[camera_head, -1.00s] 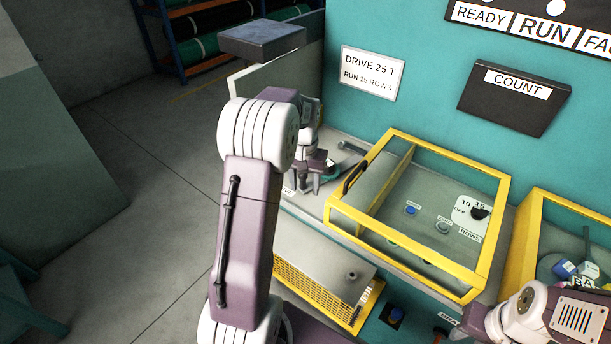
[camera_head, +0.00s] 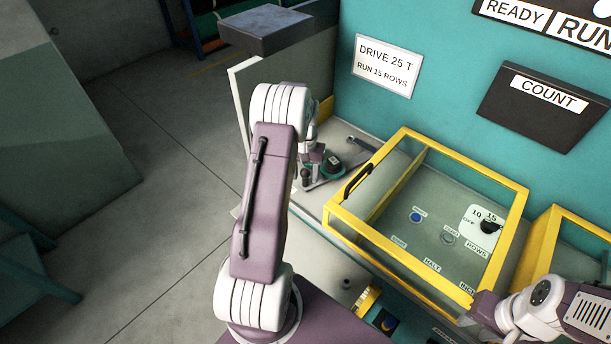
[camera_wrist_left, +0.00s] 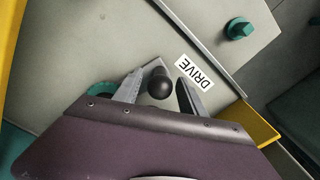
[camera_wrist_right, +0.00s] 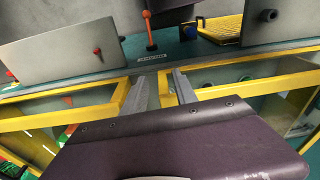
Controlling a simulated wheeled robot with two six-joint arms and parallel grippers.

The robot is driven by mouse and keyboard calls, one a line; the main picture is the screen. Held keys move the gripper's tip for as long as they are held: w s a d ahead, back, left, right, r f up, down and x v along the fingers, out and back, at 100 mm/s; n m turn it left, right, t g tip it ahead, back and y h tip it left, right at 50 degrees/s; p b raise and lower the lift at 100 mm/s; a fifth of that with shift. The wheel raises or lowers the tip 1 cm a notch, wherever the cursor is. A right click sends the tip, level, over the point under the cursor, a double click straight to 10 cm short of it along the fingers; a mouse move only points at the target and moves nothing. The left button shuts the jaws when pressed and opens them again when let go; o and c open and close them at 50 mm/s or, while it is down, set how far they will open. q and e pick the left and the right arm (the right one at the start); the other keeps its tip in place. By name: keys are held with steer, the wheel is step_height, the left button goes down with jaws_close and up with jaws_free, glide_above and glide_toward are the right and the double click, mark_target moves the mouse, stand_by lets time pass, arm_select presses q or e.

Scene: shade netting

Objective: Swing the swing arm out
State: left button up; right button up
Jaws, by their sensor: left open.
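Nothing in view is marked as the swing arm, and I cannot tell for sure which part it is. A black ball knob (camera_wrist_left: 159,85) stands on a grey plate beside a DRIVE label (camera_wrist_left: 194,72) in the left wrist view. My left gripper (camera_wrist_left: 160,95) is open with its fingers on either side of the knob; I cannot tell whether they touch it. In the head view this gripper is partly hidden behind my left forearm. My right gripper (camera_wrist_right: 161,85) is open and empty, over yellow frame edges. An orange-topped lever (camera_wrist_right: 149,30) stands beyond it.
A yellow-framed clear cover (camera_head: 430,215) stands over a panel with buttons and a ROWS dial (camera_head: 488,227). A dark block (camera_head: 266,30) sits above a pale upright panel at the left. A teal knob (camera_wrist_left: 240,29) is near the DRIVE label. Floor at left is open.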

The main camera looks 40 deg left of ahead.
arm_select(q)
steer(key=shift+w+f, duration=0.15)
steer(key=shift+f, duration=0.8)
steer(key=shift+s+r, duration=0.1)
steer(key=shift+s, duration=0.1)
jaws_close()
steer(key=shift+d, duration=0.1)
stand_by(0.4)
